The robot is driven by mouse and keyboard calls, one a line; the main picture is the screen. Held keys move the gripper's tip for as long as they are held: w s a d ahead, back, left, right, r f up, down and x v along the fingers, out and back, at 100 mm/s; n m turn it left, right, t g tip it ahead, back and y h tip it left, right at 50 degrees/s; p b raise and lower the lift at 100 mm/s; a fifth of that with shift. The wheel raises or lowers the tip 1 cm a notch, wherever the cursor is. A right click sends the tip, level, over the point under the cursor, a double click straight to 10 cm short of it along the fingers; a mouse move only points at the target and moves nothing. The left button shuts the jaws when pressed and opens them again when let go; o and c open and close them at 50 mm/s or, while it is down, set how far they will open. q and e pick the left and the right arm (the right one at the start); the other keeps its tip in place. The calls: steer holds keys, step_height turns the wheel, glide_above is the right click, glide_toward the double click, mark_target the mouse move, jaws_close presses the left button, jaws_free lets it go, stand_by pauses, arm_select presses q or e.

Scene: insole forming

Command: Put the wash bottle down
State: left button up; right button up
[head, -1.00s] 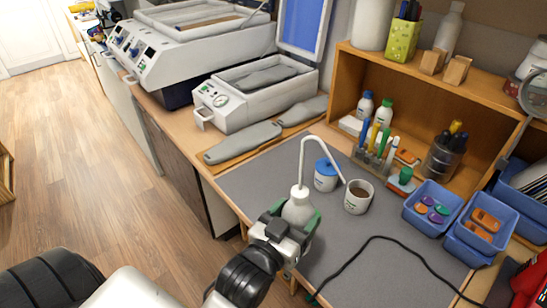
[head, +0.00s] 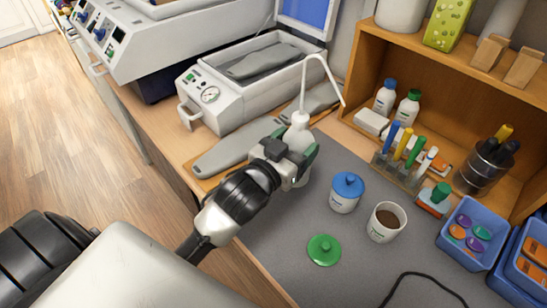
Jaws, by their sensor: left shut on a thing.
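The wash bottle (head: 297,134) is white with a long bent spout tube. My left gripper (head: 297,155) is shut on its body, one green-padded finger showing at each side. The bottle is upright in front of the grey insoles and the small white press. The grey mat (head: 290,235) lies below and to the right. My right gripper is not in view.
A blue-lidded cup (head: 347,193), an open cup of brown contents (head: 386,222) and a green lid (head: 324,250) stand or lie on the mat. Grey insoles (head: 222,155) lie at the left. A pen holder (head: 402,170) and blue bins (head: 470,235) are at the right.

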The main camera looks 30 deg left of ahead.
arm_select(q)
steer(key=a+f, duration=0.5)
steer(key=f, duration=0.2)
steer(key=shift+w+p, duration=0.15)
steer(key=shift+p, duration=0.2)
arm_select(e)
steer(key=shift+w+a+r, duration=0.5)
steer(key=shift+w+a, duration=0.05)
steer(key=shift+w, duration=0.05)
arm_select(q)
steer(key=shift+a, duration=0.1)
steer(key=shift+f, duration=0.15)
steer(key=o, duration=1.3)
steer(key=shift+c, duration=0.2)
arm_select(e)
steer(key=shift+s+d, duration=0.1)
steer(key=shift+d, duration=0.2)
